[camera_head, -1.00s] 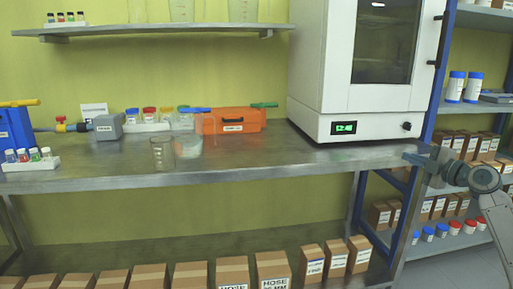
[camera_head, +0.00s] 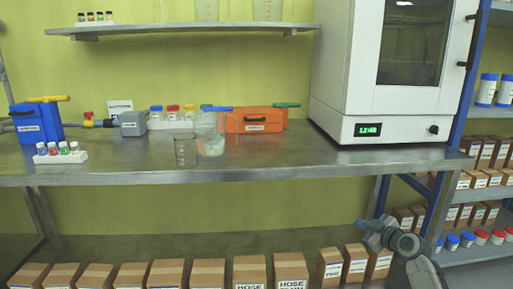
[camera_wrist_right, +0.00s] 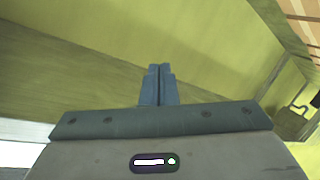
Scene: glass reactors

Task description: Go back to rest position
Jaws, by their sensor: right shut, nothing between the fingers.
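My right gripper (camera_head: 366,228) is at the lower right of the head view, below the level of the tabletop and in front of the lower shelf. In the right wrist view its fingers (camera_wrist_right: 158,84) are together with nothing between them. My left gripper is not in view.
A steel bench (camera_head: 300,170) carries a white oven (camera_head: 385,90), an orange case (camera_head: 256,120), a beaker (camera_head: 186,152), a glass with white contents (camera_head: 211,140) and a vial rack (camera_head: 62,157). Cardboard boxes (camera_head: 249,272) line the lower shelf. A blue-framed rack (camera_head: 455,130) stands at right.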

